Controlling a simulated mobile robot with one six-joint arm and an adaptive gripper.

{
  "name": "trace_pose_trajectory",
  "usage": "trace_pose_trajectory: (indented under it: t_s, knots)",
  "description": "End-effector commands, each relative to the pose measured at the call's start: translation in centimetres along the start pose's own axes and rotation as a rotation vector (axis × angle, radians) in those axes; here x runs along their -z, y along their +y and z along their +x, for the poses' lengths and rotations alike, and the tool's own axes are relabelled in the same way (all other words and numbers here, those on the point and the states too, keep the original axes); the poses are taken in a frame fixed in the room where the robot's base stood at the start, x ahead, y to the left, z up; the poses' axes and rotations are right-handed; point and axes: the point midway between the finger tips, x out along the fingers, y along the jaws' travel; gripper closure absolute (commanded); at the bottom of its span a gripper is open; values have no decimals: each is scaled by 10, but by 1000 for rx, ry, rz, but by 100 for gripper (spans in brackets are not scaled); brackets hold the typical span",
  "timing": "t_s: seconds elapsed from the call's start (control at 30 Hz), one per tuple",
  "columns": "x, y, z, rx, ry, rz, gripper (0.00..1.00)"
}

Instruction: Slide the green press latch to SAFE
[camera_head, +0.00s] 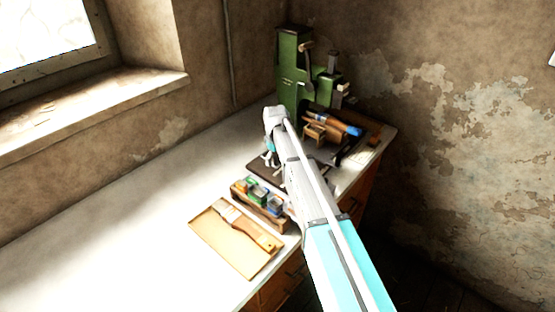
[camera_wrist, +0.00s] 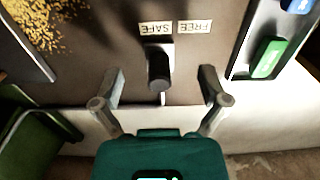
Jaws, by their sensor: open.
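The green press (camera_head: 291,70) stands at the back end of the bench in the head view, with a handle on its upper front. In the wrist view, a dark latch knob (camera_wrist: 160,70) stands on a brown plate beside two upside-down labels, SAFE (camera_wrist: 156,28) on the left and FREE (camera_wrist: 195,27) on the right. The knob appears closer to the SAFE label, but its exact seat is hidden. My gripper (camera_wrist: 160,89) is open, with one finger on each side of the knob and a gap to both. In the head view my gripper (camera_head: 270,158) is partly hidden.
A rack of coloured blocks (camera_head: 247,190) stands near my arm; a green block (camera_wrist: 268,58) in it shows at right. A brush lies on a wooden board (camera_head: 226,250). A blue-handled tool (camera_head: 345,128) lies near the press. The bench's left side (camera_head: 110,235) is clear.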

Motion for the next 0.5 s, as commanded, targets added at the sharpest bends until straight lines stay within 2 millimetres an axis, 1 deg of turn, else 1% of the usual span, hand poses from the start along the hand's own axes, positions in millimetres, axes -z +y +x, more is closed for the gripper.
trace_pose_trajectory:
  t_s: [0.37, 0.5]
  knots:
    - [0, 0, -1, 0, 0, 0, 0]
    - [0, 0, -9, 0, 0, 0, 0]
